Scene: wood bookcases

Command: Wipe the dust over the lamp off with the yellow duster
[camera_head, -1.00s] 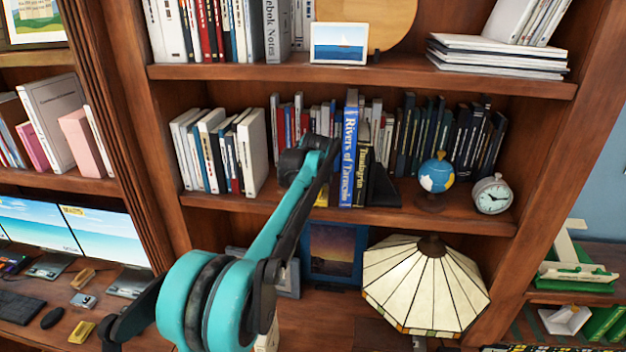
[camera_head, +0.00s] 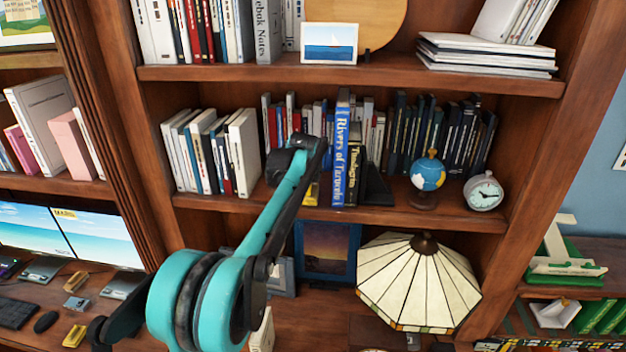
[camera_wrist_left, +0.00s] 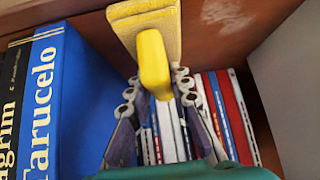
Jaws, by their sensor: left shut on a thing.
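The lamp (camera_head: 420,285) has a paneled cream shade with a coloured border and stands below the middle shelf, right of centre in the head view. I cannot make out dust on it. My left gripper (camera_wrist_left: 155,85) is shut on the yellow duster (camera_wrist_left: 154,62), between its two fingers in the wrist view. The duster's broad head is up near the wooden shelf board. In the head view my arm hides most of the gripper, and a little of the duster (camera_head: 311,194) shows beside the blue book, up and left of the lamp and apart from it. My right gripper is not in view.
The middle shelf holds a blue book (camera_head: 340,150), a globe (camera_head: 428,174), an alarm clock (camera_head: 484,194) and rows of books. A dark picture frame (camera_head: 327,252) stands left of the lamp. The shelf edge (camera_head: 350,214) runs above the lamp.

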